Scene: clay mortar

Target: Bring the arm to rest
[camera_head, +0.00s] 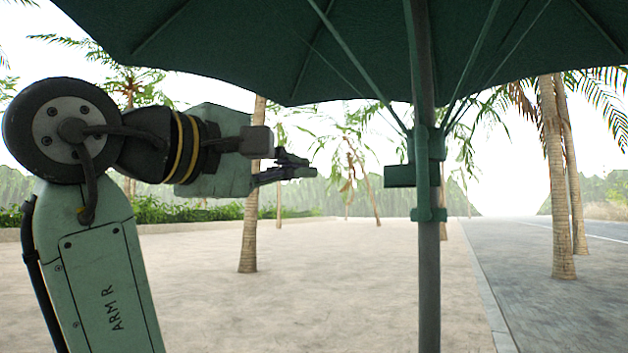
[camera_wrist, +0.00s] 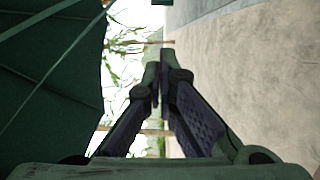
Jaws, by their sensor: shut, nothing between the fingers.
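My gripper (camera_head: 296,168) is at the end of my raised arm, left of the umbrella pole in the head view. It points to the right, roughly level, and is held in the air well above the sand. In the wrist view my gripper (camera_wrist: 158,72) shows its two dark fingers coming together at the tips. The fingers are shut with nothing between them.
A green umbrella canopy (camera_head: 300,45) spreads overhead, and its pole (camera_head: 429,280) stands right of my gripper. Palm trunks (camera_head: 250,215) stand behind. Open sand (camera_head: 330,285) lies below, with a paved road (camera_head: 560,300) at the right.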

